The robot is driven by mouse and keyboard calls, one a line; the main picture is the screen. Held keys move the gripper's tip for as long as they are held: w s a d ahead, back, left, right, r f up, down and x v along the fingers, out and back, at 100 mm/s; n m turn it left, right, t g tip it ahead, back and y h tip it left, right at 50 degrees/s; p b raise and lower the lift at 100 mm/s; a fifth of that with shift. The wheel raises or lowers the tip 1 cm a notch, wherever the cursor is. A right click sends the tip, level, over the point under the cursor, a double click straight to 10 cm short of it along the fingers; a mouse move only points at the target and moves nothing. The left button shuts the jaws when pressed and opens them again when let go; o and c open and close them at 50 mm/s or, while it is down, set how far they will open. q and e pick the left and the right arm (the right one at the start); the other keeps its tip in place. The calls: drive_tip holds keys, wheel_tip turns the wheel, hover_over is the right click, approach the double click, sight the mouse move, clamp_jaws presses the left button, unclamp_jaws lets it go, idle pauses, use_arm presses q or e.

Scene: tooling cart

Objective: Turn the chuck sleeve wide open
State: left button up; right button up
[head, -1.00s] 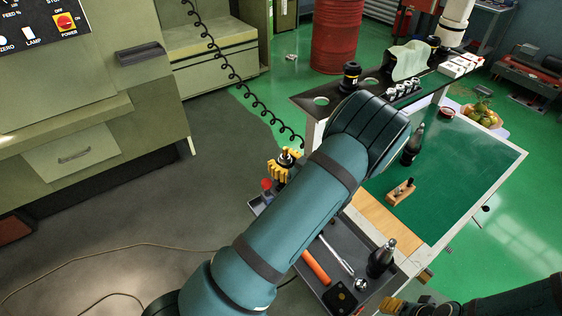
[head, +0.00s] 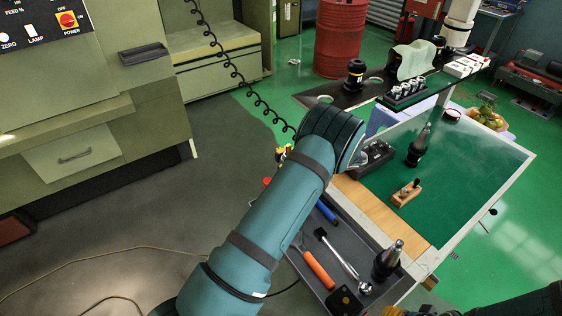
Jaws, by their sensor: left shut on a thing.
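My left gripper (head: 283,153) shows only as yellow finger parts at the left edge of my own arm, beyond the tray. It is shut on what I take to be the chuck sleeve, which my arm hides almost fully. How far the sleeve is turned cannot be seen. My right gripper (head: 393,311) shows only as bits of yellow at the bottom edge, to the right of the tray; its fingers cannot be made out.
The grey tray (head: 310,271) holds an orange-handled tool (head: 318,269), a ratchet (head: 343,256) and a black tool holder (head: 388,261). Another black holder (head: 417,149) and a wooden block (head: 406,194) stand on the green mat (head: 470,165). A coiled cable (head: 240,78) hangs behind.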

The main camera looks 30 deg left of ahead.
use_arm(q)
drive_tip(key=shift+d+r+n+g+h+p, duration=0.15)
drive_tip(key=shift+d+n+g+h+p, duration=0.05)
drive_tip(key=shift+n+g+h+p, duration=0.9)
drive_tip(key=shift+s+n+g+h+p, duration=0.1)
drive_tip(key=shift+n+g+h+p, duration=0.5)
drive_tip(key=shift+h+p, duration=0.4)
drive_tip(key=o, duration=1.4)
drive_tip(key=shift+f, duration=0.2)
